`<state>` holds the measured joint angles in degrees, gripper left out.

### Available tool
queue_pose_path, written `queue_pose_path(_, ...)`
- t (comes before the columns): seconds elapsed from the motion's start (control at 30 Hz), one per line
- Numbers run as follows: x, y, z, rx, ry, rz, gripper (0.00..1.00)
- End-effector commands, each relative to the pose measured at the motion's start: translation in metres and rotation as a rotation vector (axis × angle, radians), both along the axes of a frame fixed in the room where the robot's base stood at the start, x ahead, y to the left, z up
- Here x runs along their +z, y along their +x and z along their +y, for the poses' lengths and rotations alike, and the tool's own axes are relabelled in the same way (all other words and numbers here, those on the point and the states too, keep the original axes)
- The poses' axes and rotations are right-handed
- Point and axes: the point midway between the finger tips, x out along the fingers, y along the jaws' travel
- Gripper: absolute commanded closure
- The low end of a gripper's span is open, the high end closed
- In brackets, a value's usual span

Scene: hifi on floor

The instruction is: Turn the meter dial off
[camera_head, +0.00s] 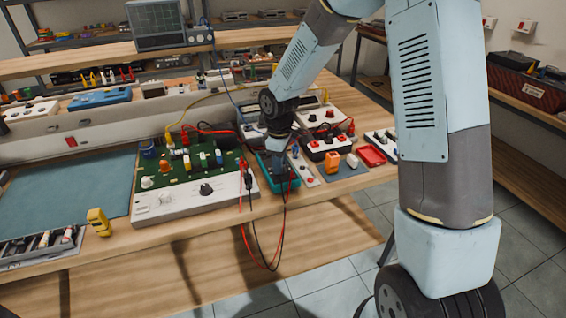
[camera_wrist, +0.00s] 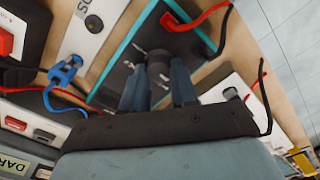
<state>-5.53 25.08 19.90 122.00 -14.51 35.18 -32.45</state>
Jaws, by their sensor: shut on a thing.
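The meter is a teal-edged box with a dark face (camera_head: 264,163), lying on the workbench right of the green circuit board. In the wrist view its dark face and teal rim (camera_wrist: 124,47) fill the upper middle. The meter dial (camera_wrist: 158,70) is a dark round knob on that face. My gripper (camera_wrist: 158,88) is shut on the dial, one finger on each side. In the head view my gripper (camera_head: 277,160) points down onto the meter and hides most of its face. I cannot read which setting the dial points to.
Red and black leads (camera_head: 245,180) hang over the bench's front edge beside the meter. The green circuit board (camera_head: 190,168) stands close on the left. A white strip, an orange block (camera_head: 332,162) and a red tray (camera_head: 370,155) lie close on the right.

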Motion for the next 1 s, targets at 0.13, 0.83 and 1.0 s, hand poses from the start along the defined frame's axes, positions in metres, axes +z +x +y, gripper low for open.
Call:
queue_pose_path(0.13,0.0004,0.0012,-0.0004,0.045,0.001,-0.003,1.0)
queue_pose_path(0.83,0.0006,0.001,-0.0001,0.078,0.001,-0.003,0.62)
queue_pose_path(1.0,0.0004,0.0007,-0.0003,0.078,0.001,-0.001,0.46)
